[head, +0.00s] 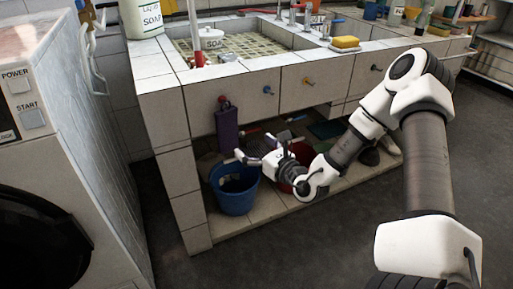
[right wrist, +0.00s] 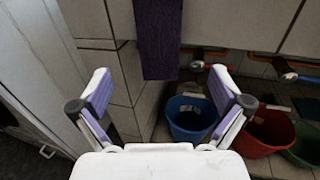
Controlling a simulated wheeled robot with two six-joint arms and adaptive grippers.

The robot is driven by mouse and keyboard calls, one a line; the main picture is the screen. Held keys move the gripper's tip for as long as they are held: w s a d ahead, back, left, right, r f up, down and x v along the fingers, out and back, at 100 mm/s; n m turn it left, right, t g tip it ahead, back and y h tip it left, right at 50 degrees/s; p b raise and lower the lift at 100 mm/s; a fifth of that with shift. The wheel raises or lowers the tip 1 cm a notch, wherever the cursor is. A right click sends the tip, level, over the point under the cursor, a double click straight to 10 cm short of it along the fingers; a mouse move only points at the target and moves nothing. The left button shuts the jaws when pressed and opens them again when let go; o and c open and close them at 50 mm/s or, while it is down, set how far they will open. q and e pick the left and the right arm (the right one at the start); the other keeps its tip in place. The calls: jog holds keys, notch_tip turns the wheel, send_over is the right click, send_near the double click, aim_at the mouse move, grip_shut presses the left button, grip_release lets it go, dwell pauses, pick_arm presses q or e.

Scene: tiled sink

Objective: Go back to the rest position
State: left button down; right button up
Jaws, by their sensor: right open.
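My right gripper (head: 256,148) reaches low in front of the open space under the tiled sink in the head view. Its two fingers stand wide apart in the right wrist view (right wrist: 163,92), with nothing between them. A blue bucket (head: 235,190) stands on the lower ledge just below the gripper. The bucket also shows in the right wrist view (right wrist: 190,122), beyond the fingers. My left gripper does not show in either view.
A purple cloth (head: 228,130) hangs from a red knob on the sink front. A red bucket (right wrist: 265,135) stands beside the blue one. A white washing machine (head: 85,150) is at the left. A yellow sponge (head: 345,42) lies on the counter. Dark floor in front is clear.

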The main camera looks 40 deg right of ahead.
jog(key=shift+s, duration=0.9)
